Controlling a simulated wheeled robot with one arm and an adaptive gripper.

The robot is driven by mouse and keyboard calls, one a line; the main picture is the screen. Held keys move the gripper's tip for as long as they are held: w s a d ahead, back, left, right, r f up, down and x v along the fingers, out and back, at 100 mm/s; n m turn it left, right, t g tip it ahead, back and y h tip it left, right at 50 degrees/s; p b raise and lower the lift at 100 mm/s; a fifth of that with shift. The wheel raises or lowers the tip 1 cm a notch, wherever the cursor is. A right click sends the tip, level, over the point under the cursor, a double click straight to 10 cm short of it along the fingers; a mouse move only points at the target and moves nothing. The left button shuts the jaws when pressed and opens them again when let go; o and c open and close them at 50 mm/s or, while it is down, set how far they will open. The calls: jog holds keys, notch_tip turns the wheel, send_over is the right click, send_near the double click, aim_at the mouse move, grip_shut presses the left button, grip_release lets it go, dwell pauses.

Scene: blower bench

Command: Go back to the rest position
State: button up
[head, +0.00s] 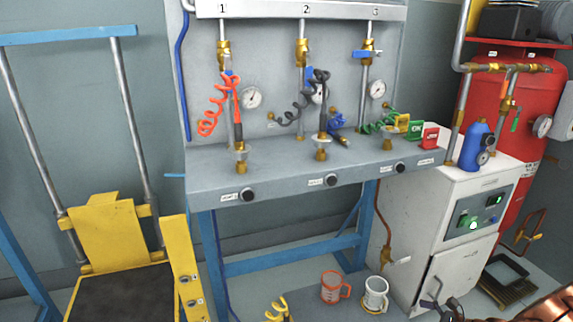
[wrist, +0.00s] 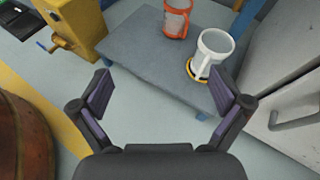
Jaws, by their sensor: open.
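My gripper (wrist: 160,88) is open and empty in the wrist view, its two dark fingers spread apart. Beyond the fingers lies a low grey platform (wrist: 150,68) holding an orange mug (wrist: 177,18) and a white mug (wrist: 212,52). In the head view, the orange mug (head: 331,288) and white mug (head: 375,294) show below the bench. I cannot clearly make out my gripper in the head view. No rest position is marked in either view.
The blower bench (head: 290,172) has three hose stations with gauges. A white cabinet (head: 450,225) with a handle stands at right, before a red tank (head: 500,110). A yellow frame (head: 110,235) stands at left. A brown rounded body (wrist: 22,140) fills the wrist view's lower left.

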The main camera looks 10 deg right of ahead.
jog(key=a+r+n+g+y+p, duration=0.1)
jog(key=a+r+n+g+p, duration=0.2)
jog(key=a+r, duration=0.55)
jog(key=a+r+n+g+p, duration=0.2)
jog(key=a+r+n+p, duration=0.25)
jog(key=r, duration=0.65)
jog(key=a+r+n+g+y+p, duration=0.1)
jog(key=a+r+n+g+p, duration=0.2)
jog(key=a+r, duration=0.5)
jog(key=s+a+r+n+g+h+p, duration=0.15)
jog(key=s+a+r+n+p, duration=0.3)
jog(key=r, duration=0.45)
jog(key=s+a+r+n+g+h+p, duration=0.1)
jog(key=s+a+r+n+g+p, duration=0.2)
jog(key=s+r+p, duration=0.45)
jog(key=s+d+r+n+h+p, duration=0.1)
jog(key=s+r+n+h+p, duration=0.7)
jog(key=s+r+p, duration=0.7)
jog(key=s+r+t+h, duration=0.1)
jog(key=s+r, duration=0.3)
jog(key=r, duration=0.4)
jog(key=shift+s+d+r+p, duration=0.2)
jog(key=shift+d+p, duration=0.1)
jog(key=shift+d, duration=0.1)
jog(key=shift+f, duration=0.1)
